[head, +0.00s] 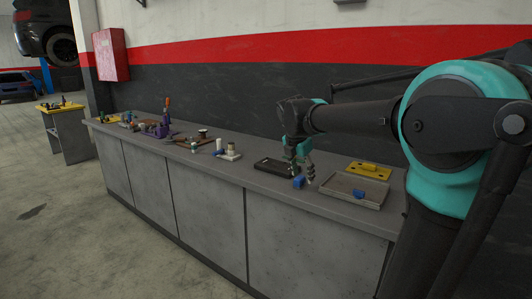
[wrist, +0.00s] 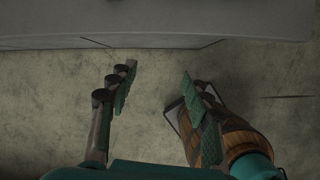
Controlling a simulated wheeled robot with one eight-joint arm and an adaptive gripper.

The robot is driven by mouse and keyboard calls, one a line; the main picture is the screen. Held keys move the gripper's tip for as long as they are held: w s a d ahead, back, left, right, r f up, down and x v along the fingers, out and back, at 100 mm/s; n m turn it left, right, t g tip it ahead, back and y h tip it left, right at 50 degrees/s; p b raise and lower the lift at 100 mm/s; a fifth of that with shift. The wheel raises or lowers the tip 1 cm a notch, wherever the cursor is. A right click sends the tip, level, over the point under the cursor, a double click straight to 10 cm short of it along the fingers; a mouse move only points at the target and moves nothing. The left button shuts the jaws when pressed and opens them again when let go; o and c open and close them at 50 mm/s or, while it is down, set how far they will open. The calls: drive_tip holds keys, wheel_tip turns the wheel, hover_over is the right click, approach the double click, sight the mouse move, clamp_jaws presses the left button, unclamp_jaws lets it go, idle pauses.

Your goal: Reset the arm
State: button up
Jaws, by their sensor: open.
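My gripper (head: 303,175) is at the end of my arm over the right part of the long grey workbench (head: 215,215), pointing down. In the wrist view my gripper (wrist: 158,85) has its two teal-padded fingers spread wide, with nothing between them. A small blue part (head: 298,182) shows just beside the fingers in the head view. I cannot tell whether it touches them.
A black tray (head: 266,165) lies left of my gripper. A grey tray (head: 340,193) with a blue part (head: 359,194) and a yellow piece (head: 369,171) lie to the right. Small tools and parts line the bench's left half. Open floor lies in front. A brown, wood-like object (wrist: 233,140) is unclear.

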drive_tip(key=s+d+f+m+y, duration=0.1)
drive_tip(key=s+d+f+m, duration=0.2)
drive_tip(key=s+f+m, duration=0.9)
drive_tip(key=s+d+f+m+y, duration=0.1)
drive_tip(key=s+d+f+m, duration=0.2)
drive_tip(key=s+f+m, duration=0.8)
drive_tip(key=f+m, duration=0.1)
drive_tip(key=m, duration=0.2)
drive_tip(key=shift+s+d+f+t, duration=0.25)
drive_tip(key=shift+s+d+t, duration=0.05)
drive_tip(key=shift+s+d, duration=0.05)
